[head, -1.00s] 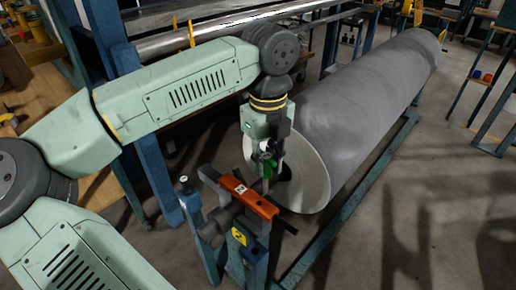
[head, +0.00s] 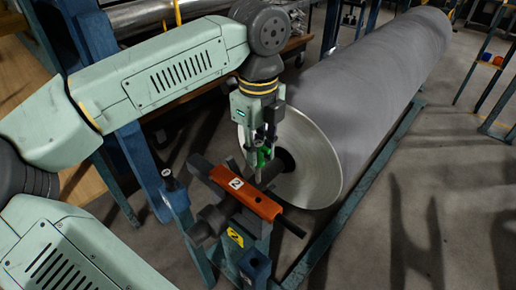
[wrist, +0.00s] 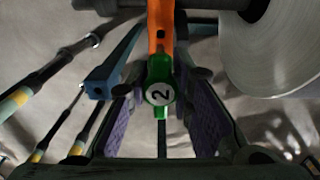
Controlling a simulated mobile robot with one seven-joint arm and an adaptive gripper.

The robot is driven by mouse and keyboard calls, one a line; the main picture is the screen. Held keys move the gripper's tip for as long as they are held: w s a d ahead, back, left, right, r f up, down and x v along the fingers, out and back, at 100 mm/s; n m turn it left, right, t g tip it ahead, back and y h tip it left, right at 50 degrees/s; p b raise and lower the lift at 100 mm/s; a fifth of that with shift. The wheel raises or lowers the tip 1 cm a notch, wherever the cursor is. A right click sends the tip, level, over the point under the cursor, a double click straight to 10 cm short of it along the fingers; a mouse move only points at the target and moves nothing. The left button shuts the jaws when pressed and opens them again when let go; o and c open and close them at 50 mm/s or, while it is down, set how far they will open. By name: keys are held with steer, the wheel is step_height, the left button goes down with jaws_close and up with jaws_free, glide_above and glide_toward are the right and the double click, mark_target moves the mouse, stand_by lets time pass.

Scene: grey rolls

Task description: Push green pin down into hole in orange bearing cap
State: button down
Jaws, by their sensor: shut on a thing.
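My gripper (head: 262,156) is shut on the green pin, its fingers pointing down. The green pin (wrist: 160,92), with a white "2" label on its head, sits between my purple finger pads in the wrist view. The orange bearing cap (head: 258,203), also labelled "2", lies across the roll's shaft on the blue stand. In the wrist view the orange cap (wrist: 160,18) is just beyond the pin, with a dark hole (wrist: 160,36) visible. In the head view the pin's lower end is near the cap's far side; I cannot tell whether it touches.
The large grey roll (head: 372,85) stretches behind my gripper to the back right, its pale disc end (head: 318,165) close beside the fingers. Open floor (head: 425,210) lies at the right.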

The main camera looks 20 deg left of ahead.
mark_target(258, 183)
steer(key=shift+f, duration=0.1)
steer(key=shift+f+b, duration=2.5)
steer(key=shift+f, duration=0.15)
steer(key=shift+f+b, duration=0.2)
steer(key=shift+b, duration=0.15)
steer(key=shift+f+b, duration=3.2)
steer(key=shift+f, duration=0.4)
steer(key=c, duration=1.3)
jaws_free()
steer(key=shift+c, duration=0.2)
steer(key=shift+w+r, duration=0.1)
